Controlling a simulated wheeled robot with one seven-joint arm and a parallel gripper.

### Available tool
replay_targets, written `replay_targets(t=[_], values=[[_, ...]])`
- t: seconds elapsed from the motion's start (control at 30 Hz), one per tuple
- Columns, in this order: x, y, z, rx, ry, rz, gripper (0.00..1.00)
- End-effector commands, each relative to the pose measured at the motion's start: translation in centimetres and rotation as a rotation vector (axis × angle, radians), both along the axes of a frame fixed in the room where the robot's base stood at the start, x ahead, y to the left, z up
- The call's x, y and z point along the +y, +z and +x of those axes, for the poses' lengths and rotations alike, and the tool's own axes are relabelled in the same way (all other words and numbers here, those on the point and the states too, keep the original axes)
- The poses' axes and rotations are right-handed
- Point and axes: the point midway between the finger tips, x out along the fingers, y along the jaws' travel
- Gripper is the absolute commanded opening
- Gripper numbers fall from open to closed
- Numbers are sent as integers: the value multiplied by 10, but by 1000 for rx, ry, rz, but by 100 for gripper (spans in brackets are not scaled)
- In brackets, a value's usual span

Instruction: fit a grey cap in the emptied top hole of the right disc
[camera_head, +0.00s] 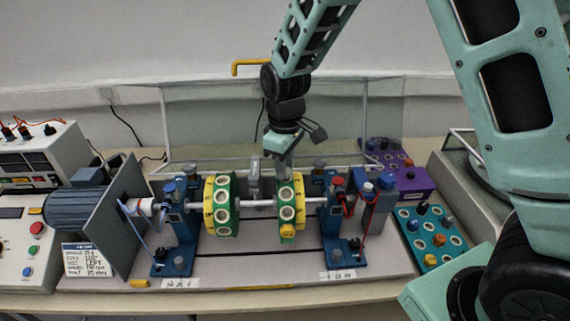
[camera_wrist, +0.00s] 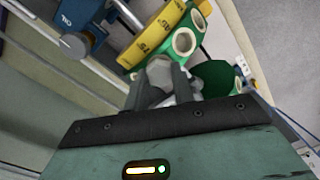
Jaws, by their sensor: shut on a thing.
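The right disc (camera_head: 299,196), green with a yellow graduated rim and white-ringed holes, sits on the shaft. A yellow cap (camera_head: 287,231) is low on its front. My gripper (camera_head: 283,168) points down at the top of this disc. In the wrist view, my gripper (camera_wrist: 165,88) is shut on a grey cap (camera_wrist: 160,72). The cap is right against or just over the disc's edge; I cannot tell whether it is inside the top hole. The green and yellow disc (camera_wrist: 150,40) is just beyond it. The head view hides the cap behind the fingers.
The left disc (camera_head: 221,222) shares the shaft between blue bearing stands (camera_head: 181,240). A motor (camera_head: 75,208) and grey plate (camera_head: 118,225) are at left. A teal tray (camera_head: 416,222) with several coloured caps and a purple tray (camera_head: 411,185) are at right. A clear guard frame stands behind.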

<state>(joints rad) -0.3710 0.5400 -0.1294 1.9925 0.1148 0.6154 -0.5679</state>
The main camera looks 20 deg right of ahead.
Motion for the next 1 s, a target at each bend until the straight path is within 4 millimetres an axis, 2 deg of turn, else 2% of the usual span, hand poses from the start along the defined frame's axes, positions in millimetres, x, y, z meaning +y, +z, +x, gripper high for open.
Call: replay_targets(t=[0.53, 0.57, 0.63, 1.0], values=[[0, -8, 0, 0, 0, 0, 5], [0, -8, 0, 0, 0, 0, 31], [0, -7, 0, 0, 0, 0, 50], [0, -3, 1, -2, 0, 1, 51]])
